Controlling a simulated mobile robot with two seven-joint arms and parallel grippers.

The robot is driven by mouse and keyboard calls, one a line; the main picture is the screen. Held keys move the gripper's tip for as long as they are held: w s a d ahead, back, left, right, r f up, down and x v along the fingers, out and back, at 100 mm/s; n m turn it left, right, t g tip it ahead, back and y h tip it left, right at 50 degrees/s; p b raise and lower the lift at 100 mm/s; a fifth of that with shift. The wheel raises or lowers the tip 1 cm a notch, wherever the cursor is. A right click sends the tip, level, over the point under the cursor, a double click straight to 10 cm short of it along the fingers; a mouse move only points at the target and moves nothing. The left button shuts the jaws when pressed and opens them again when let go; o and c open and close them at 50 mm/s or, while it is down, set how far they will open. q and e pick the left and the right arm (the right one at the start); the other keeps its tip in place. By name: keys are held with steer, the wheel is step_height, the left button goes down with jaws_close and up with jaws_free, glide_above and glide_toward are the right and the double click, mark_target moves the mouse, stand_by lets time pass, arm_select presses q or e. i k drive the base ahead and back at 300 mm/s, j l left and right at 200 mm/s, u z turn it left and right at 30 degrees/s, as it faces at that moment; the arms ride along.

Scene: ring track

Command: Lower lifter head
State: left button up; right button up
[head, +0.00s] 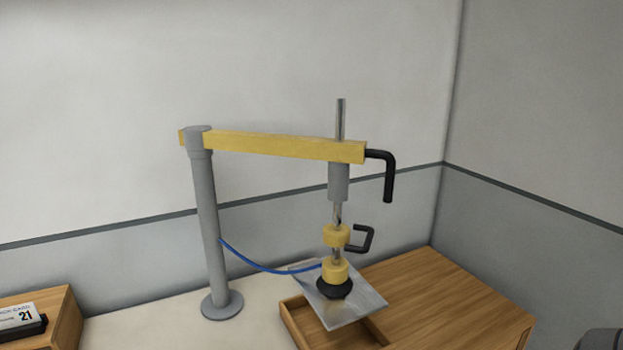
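The lifter stands on a grey post (208,235) with a round base. Its yellow arm (270,145) reaches right and ends in a black bent handle (389,175). A grey vertical rod hangs from the arm's end and carries the yellow lifter head (335,268) with a black cup (334,288) below it. A smaller black handle (367,240) sticks out from the upper yellow collar (336,235). The cup touches or sits just over a grey plate (363,303); I cannot tell which. Neither of my grippers is recognisable in the head view.
A wooden box (450,295) with a recess lies under the plate. A wooden block (65,315) with a card labelled 21 (20,317) stands at the lower left. A blue hose (262,264) runs from post to head. A dark rounded part shows at the lower right edge.

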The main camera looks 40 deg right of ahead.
mark_target(334, 282)
steer(key=z, duration=1.7)
steer(key=i+l+z, duration=0.1)
steer(key=l, duration=0.35)
